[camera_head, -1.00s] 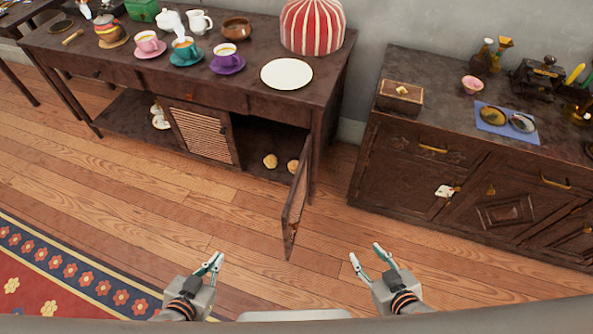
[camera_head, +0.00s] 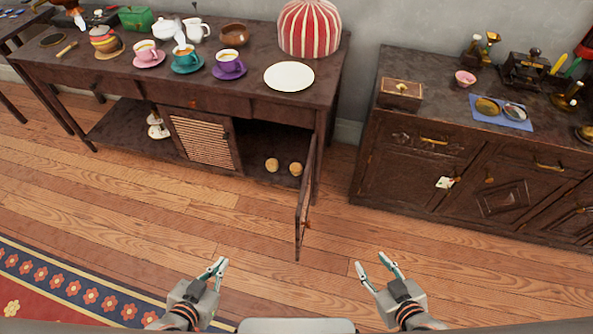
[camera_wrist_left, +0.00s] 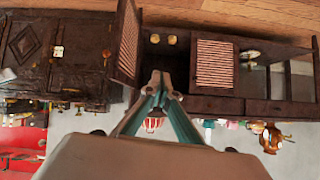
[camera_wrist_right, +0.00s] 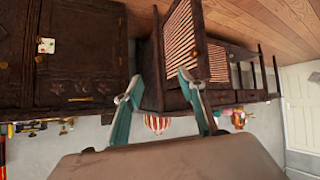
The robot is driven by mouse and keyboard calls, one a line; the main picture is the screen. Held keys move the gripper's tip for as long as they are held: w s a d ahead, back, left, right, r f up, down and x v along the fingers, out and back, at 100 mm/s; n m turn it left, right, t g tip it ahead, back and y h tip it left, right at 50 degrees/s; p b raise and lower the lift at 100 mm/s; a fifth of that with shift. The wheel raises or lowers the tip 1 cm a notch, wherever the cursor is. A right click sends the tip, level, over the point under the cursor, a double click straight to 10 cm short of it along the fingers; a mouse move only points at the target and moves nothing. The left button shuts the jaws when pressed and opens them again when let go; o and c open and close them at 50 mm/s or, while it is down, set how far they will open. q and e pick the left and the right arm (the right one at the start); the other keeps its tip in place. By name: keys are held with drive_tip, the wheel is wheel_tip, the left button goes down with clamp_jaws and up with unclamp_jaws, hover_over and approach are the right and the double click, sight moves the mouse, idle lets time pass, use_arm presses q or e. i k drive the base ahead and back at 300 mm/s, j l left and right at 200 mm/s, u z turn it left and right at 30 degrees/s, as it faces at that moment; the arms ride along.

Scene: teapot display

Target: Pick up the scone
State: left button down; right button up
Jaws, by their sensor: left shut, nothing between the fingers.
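Two round tan scones sit side by side inside the open cabinet under the sideboard, a left scone (camera_head: 272,165) and a right scone (camera_head: 295,168). They also show in the left wrist view, as one scone (camera_wrist_left: 155,38) and another (camera_wrist_left: 172,40). The slatted cabinet door (camera_head: 304,200) stands open, swung toward me, just right of the scones. My left gripper (camera_head: 219,267) is shut and empty over the floor, well short of the cabinet. My right gripper (camera_head: 372,264) is open and empty over the floor, right of the open door.
The sideboard top (camera_head: 120,82) holds cups, a white plate (camera_head: 289,76) and a red striped tea cosy (camera_head: 309,30). A second dark cabinet (camera_head: 420,165) stands to the right. The wooden floor (camera_head: 190,225) ahead is clear; a patterned rug (camera_head: 60,290) lies at left.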

sight(295, 168)
drive_tip(key=k, duration=0.3)
drive_tip(key=k+z, duration=0.2)
drive_tip(key=z, duration=0.2)
drive_tip(key=k+z, duration=0.15)
drive_tip(key=z, duration=1.9)
drive_tip(key=k+j+z, duration=0.15)
drive_tip(key=j, duration=0.25)
drive_tip(key=k+j+z, duration=0.15)
drive_tip(key=j, duration=0.25)
drive_tip(key=k+j, duration=0.15)
drive_tip(key=j, duration=0.25)
drive_tip(key=k+j, duration=0.15)
drive_tip(key=j, duration=0.2)
drive_tip(key=k+j, duration=0.15)
drive_tip(key=j, duration=0.25)
drive_tip(key=k+j, duration=0.1)
drive_tip(key=j, duration=0.3)
drive_tip(key=k+j, duration=0.15)
drive_tip(key=j, duration=0.25)
drive_tip(key=k+j, duration=0.15)
drive_tip(key=j, duration=0.2)
drive_tip(key=k+j, duration=0.15)
drive_tip(key=j, duration=0.25)
drive_tip(key=k+j, duration=0.15)
drive_tip(key=j, duration=0.25)
